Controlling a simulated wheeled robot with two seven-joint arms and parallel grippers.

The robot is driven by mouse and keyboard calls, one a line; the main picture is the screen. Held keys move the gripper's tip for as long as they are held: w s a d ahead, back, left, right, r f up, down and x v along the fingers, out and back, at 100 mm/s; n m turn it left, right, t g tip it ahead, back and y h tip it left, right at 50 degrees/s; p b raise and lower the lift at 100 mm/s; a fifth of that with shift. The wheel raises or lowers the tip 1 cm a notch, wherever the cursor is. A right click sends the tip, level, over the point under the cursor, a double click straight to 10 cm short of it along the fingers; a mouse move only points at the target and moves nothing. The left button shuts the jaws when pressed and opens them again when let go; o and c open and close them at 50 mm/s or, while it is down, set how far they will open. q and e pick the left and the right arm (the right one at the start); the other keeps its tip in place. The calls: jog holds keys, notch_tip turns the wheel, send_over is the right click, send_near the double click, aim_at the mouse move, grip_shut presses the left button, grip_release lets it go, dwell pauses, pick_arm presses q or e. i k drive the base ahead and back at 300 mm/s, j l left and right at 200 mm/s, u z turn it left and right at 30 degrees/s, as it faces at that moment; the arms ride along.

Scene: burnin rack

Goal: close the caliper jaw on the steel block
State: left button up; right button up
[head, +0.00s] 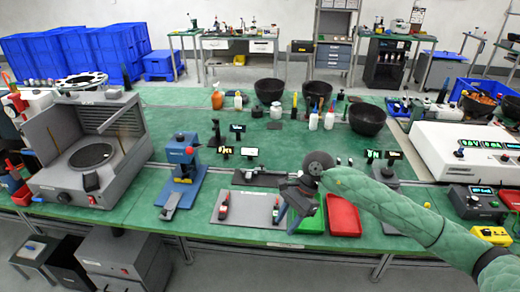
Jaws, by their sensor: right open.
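My right arm reaches in from the right. My right gripper (287,210) is over the right edge of a grey mat (248,212), close to the green tray, with its fingers apart. I see nothing held between them. A long dark fixture with lighter metal parts (257,177) lies just behind the mat. It may be the caliper, but it is too small to tell its jaw or a steel block. Small red and dark items stand on the mat, one at its left (223,210) and one near the gripper (275,211). My left gripper is out of view.
A green tray (312,222) and a red tray (343,216) lie beside the gripper. A blue press (183,163) stands left of the mat, and a grey open-fronted machine (62,178) further left. Black bowls (318,93) and bottles stand behind.

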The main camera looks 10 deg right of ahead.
aim_at(261, 169)
jog(key=i, duration=1.35)
